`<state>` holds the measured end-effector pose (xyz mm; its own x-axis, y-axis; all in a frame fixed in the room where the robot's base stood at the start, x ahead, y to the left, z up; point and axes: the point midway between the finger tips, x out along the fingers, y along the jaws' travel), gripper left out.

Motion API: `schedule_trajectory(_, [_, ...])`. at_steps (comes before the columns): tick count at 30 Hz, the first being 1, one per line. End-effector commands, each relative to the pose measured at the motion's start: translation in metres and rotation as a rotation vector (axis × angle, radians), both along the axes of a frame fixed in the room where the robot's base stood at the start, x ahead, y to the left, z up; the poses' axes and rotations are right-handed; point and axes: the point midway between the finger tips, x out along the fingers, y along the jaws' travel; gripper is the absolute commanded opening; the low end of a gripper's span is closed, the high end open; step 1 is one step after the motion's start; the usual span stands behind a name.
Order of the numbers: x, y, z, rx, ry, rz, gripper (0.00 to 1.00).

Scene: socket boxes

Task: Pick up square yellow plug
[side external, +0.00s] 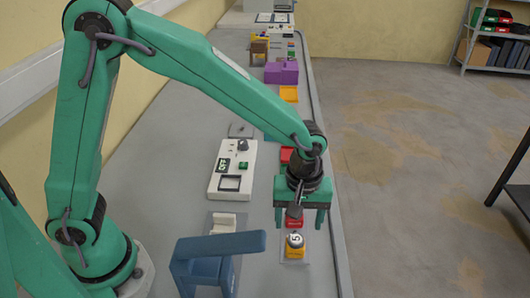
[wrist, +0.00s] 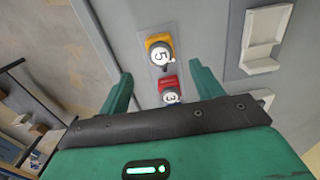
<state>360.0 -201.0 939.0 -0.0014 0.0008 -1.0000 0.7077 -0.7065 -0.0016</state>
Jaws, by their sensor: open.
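The yellow plug (side external: 295,252) has a blocky, roughly square body and a white round top marked 5. It sits upright on a small grey plate near the table's right edge, and also shows in the wrist view (wrist: 157,42). A red plug (side external: 294,221) with a white top marked 3 stands just behind it, and shows below it in the wrist view (wrist: 167,84). My gripper (side external: 302,224) is open and empty, above the red plug and slightly behind the yellow one. In the wrist view its fingertips (wrist: 162,72) spread to either side of the two plugs, apart from both.
A blue bracket-like block (side external: 203,265) stands left of the yellow plug. A white holder (side external: 224,222) and a white panel with a green button (side external: 232,170) lie further left and back. Purple (side external: 281,73) and orange (side external: 289,94) pieces lie further back. Open floor is to the right.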

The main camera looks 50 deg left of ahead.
Motion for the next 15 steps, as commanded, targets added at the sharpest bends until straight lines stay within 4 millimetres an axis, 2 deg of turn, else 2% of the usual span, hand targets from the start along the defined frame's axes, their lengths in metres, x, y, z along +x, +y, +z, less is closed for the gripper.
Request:
schedule_trajectory(5, [0.000, 0.000, -0.003, 0.000, 0.000, 0.000, 0.65])
schedule_trajectory(15, [0.000, 0.000, -0.025, -0.001, -0.001, -0.001, 0.65])
